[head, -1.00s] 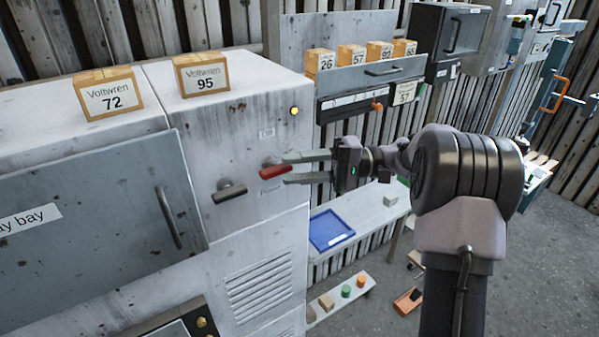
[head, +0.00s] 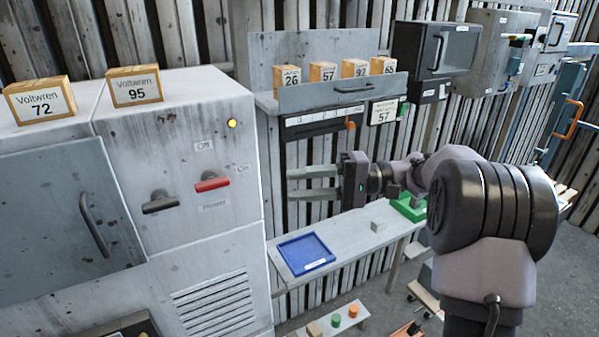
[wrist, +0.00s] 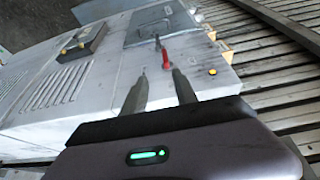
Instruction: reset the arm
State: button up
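My gripper (head: 312,183) is in the middle of the head view, its two fingers apart and pointing left, with nothing between them. It is to the right of the grey cabinet, clear of its front. A red-handled switch (head: 212,184) and a dark-handled switch (head: 160,202) are on the cabinet front, with small labels around them. A yellow lamp (head: 232,123) is above them. In the wrist view my gripper (wrist: 157,76) points towards the red handle (wrist: 158,42), with a gap between.
Boxes marked 72 (head: 40,100) and 95 (head: 134,86) stand on the cabinet (head: 190,85). A shelf unit (head: 345,95) with several numbered boxes hangs behind my gripper. Below are a white bench (head: 350,237) with a blue tray (head: 305,254) and a low board with small blocks.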

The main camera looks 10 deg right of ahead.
jog(key=s+a+f+m+h+b, duration=0.15)
jog(key=s+f+h+b, duration=0.25)
jog(key=s+f+b, duration=0.4)
jog(key=s+a+f+h+b, duration=0.25)
jog(key=s+f+b, duration=0.35)
jog(key=f, duration=0.4)
jog(key=s+a+f+h+b, duration=0.2)
jog(key=s+f+h+b, duration=0.3)
jog(key=s+f+b, duration=0.3)
jog(key=s+d+f+m+t+h+b, duration=0.1)
jog(key=s+d+f+t+h+b, duration=0.1)
jog(key=f, duration=0.4)
jog(key=s+d+f+m+t+h+b, duration=0.1)
jog(key=s+d+f+t+h+b, duration=0.1)
jog(key=f, duration=0.5)
jog(key=s+d+b, duration=0.1)
jog(key=d+b, duration=0.1)
jog(key=b, duration=0.1)
jog(key=shift+s+d+t, duration=0.15)
jog(key=shift+t, duration=0.25)
